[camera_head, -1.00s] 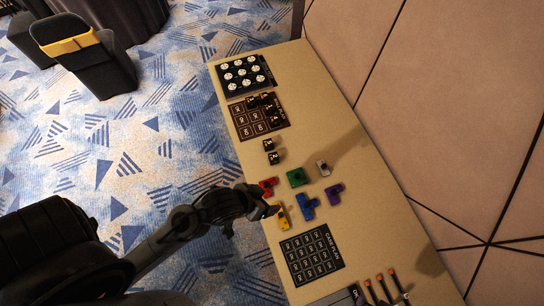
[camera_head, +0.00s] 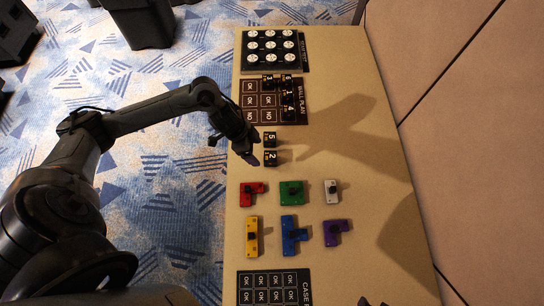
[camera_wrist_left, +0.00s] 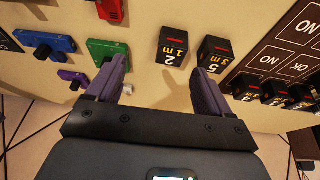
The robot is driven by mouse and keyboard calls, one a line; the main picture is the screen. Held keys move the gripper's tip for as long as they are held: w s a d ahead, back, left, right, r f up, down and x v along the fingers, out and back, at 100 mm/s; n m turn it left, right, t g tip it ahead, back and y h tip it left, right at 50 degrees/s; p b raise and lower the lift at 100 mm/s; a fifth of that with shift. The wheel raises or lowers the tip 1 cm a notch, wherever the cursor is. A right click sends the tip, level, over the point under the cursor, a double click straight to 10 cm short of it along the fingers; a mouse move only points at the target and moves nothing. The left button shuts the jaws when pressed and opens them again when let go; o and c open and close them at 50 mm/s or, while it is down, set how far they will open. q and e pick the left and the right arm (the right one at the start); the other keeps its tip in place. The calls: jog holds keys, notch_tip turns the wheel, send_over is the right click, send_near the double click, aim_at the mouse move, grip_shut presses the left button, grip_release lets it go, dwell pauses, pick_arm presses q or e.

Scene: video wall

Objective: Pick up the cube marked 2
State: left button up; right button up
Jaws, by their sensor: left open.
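The cube marked 2 (camera_head: 270,159) is small and black with white print, on the tan table near its left edge. In the left wrist view the cube (camera_wrist_left: 171,45) reads "2" and "1 m". The cube marked 5 (camera_head: 269,139) stands just beyond it; in the wrist view it (camera_wrist_left: 215,52) is to the right. My left gripper (camera_head: 249,150) is open and empty, left of the two cubes at the table edge. In the wrist view the cube marked 2 lies ahead of the gap between my left fingers (camera_wrist_left: 158,74).
Coloured blocks, including a red one (camera_head: 252,193) and a green one (camera_head: 291,193), lie nearer on the table. A wall plan board (camera_head: 246,101) with several black cubes lies beyond. The table's right side is clear beside a wall (camera_head: 470,130).

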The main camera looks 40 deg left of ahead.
aim_at(270, 156)
pick_arm(q)
jog(key=w+f, duration=0.1)
jog(key=w+f+b, duration=0.1)
jog(key=f, duration=0.1)
jog(key=w+d+f+b, duration=0.1)
jog(key=f, duration=0.1)
jog(key=shift+w, duration=0.1)
jog(key=shift+t, duration=0.3)
jog(key=shift+b+x, duration=0.85)
jog(key=shift+x, duration=1.7)
jog(key=shift+w+d+r, duration=0.1)
jog(key=shift+d, duration=0.05)
pick_arm(e)
notch_tip(270, 156, down, 4)
jog(key=shift+f, duration=0.25)
pick_arm(q)
jog(key=c, duration=1.1)
jog(key=shift+o, duration=0.2)
jog(key=shift+r, duration=0.2)
pick_arm(e)
jog(key=shift+r, duration=0.1)
